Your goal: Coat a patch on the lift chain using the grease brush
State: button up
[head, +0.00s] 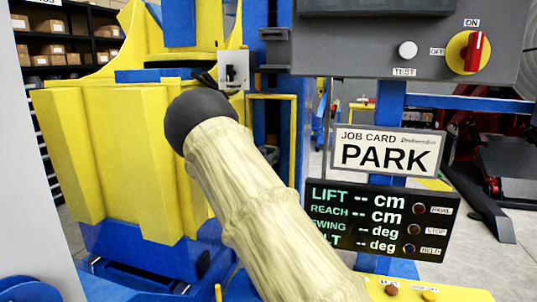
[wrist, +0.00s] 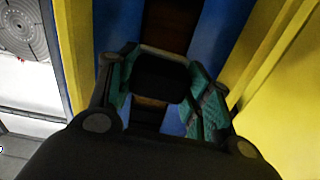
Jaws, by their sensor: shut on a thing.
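In the wrist view my gripper (wrist: 163,95) has its teal-padded fingers shut on a dark block-like thing, which I take to be the grease brush (wrist: 160,75). Its bristle end is not clear. Beyond it, a dark brown strip (wrist: 170,24) runs between two blue uprights; it may be the lift chain, but no links can be made out. I cannot tell whether the brush touches it. In the head view my cream-sleeved arm reaches toward the blue and yellow machine, and its black end hides the gripper, brush and chain.
A yellow housing (head: 130,150) stands at left and a blue column (head: 265,130) behind my arm. At right are a grey control box (head: 400,50) with a red switch (head: 473,52), a job card reading PARK (head: 388,152) and a black display (head: 380,222). Yellow walls flank the gripper closely.

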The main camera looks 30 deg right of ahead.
notch_tip(320, 180, down, 7)
jog(key=b, duration=0.4)
jog(key=shift+f, duration=0.2)
dwell(0.6)
jog(key=v, duration=0.6)
dwell(0.5)
jog(key=v, duration=0.3)
dwell(0.7)
jog(key=shift+w+d, duration=0.1)
dwell(0.5)
jog(key=b+x, duration=0.1)
jog(key=x, duration=0.5)
jog(key=shift+d, duration=0.25)
